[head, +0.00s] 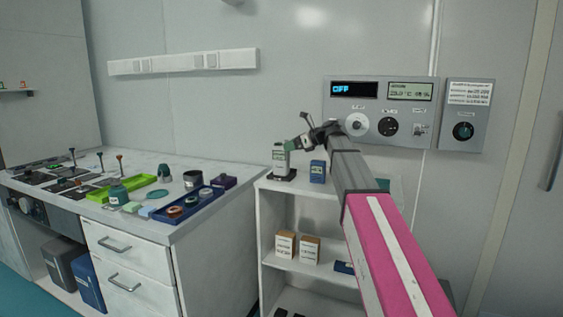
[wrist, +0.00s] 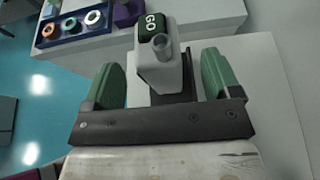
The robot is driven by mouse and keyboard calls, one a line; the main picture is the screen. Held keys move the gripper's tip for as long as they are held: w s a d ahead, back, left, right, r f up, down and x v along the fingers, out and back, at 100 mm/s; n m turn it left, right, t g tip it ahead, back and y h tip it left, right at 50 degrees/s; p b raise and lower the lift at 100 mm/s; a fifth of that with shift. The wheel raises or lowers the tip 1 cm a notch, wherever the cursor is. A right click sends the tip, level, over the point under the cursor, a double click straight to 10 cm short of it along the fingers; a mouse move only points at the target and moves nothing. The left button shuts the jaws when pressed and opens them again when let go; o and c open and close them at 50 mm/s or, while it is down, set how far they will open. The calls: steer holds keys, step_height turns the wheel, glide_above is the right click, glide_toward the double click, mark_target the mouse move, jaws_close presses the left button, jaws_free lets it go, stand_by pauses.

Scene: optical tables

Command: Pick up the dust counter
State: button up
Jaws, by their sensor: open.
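The dust counter looks to be the pale grey handheld device (head: 281,158) standing upright on a dark base on top of the white shelf unit. In the wrist view the device (wrist: 158,70) shows a green "GO" screen and a short round nozzle. My gripper (head: 298,143) is at the device's upper part in the head view. In the wrist view my gripper (wrist: 162,80) has its green fingers apart, one on each side of the device, with visible gaps. The device's lower part is partly hidden by the gripper.
A blue box (head: 317,171) stands just right of the device. The shelf unit (head: 262,215) holds small boxes (head: 286,245) lower down. The workbench at left carries a blue tray (head: 206,200), a green tray (head: 103,192) and a purple box (head: 224,181). A control panel (head: 378,112) is on the wall behind.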

mark_target(281, 145)
steer(key=x, duration=0.5)
steer(key=shift+s+a+r, duration=0.1)
steer(key=shift+a+r, duration=0.15)
jaws_close()
